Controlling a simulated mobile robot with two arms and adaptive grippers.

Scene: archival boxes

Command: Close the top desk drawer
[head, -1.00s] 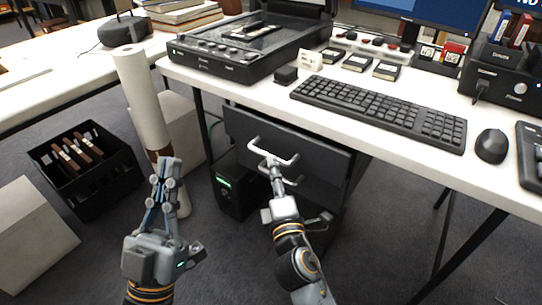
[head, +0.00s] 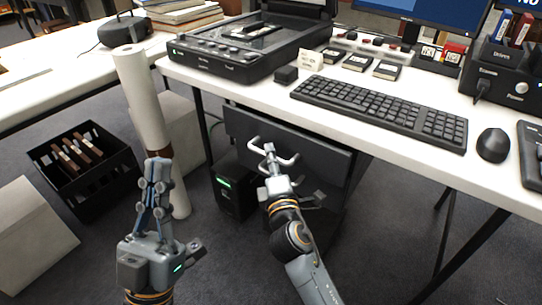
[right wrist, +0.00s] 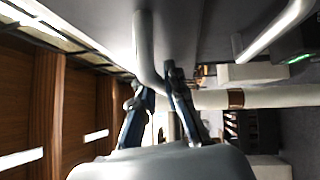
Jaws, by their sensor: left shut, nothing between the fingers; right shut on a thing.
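The top desk drawer (head: 318,152) has a dark grey front under the white desk. I cannot tell from here how far out it stands. Its pale bar handle (head: 289,161) runs across the front. My right gripper (head: 270,156) is shut on this handle. In the right wrist view, the handle (right wrist: 146,45) passes down between the dark fingers (right wrist: 156,82). A second pale bar (right wrist: 272,32) shows further right there. My left gripper (head: 158,166) is shut and empty, pointing up, in front of the paper roll and away from the drawer.
The desk (head: 235,93) carries a scanner (head: 215,65), keyboard (head: 385,112) and mouse (head: 493,145). A black computer case (head: 232,190) with a green light stands on the floor left of the drawers. A tall roll (head: 140,95) and a black crate (head: 100,185) are at the left.

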